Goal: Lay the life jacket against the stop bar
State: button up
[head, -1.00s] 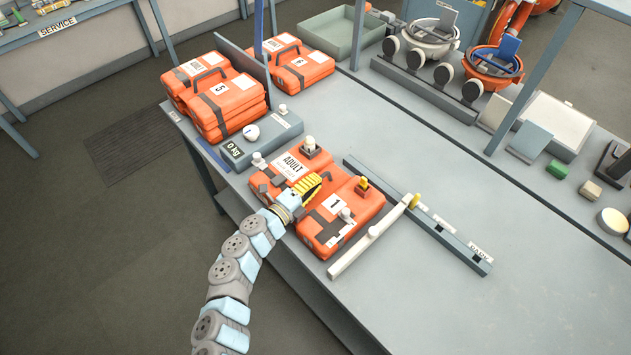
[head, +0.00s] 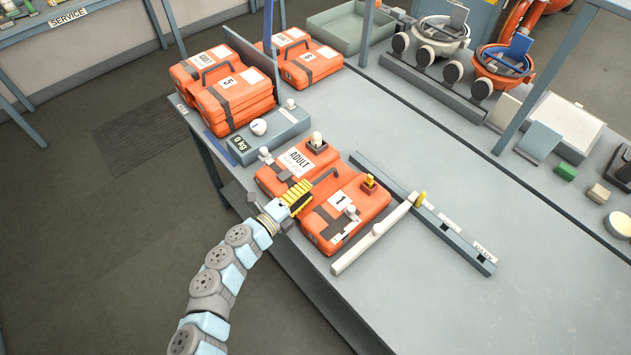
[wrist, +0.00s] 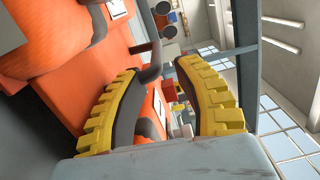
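The orange life jacket (head: 361,213), marked ADULT and 1, lies flat on the bench with dark straps and a dark handle. A long grey bar (head: 450,240) runs beyond its far right side, and a white bar (head: 381,228) with a yellow knob runs along its near right end. The jacket lies close to the white bar; I cannot tell whether they touch. My gripper (head: 297,196) is at the jacket's near left edge, short of the handle. In the wrist view its yellow ridged fingers (wrist: 162,108) are apart, with the handle (wrist: 151,61) beyond them.
A scale (head: 263,135) reading 0 kg stands left of the jacket. Stacked orange jackets (head: 234,99) and another jacket (head: 312,65) lie behind it, with a grey divider between. A green tray (head: 345,30) and breathing sets are at the back.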

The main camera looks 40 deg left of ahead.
jog(key=s, duration=0.5)
jog(key=shift+s+a+f, duration=0.1)
jog(key=shift+s, duration=0.25)
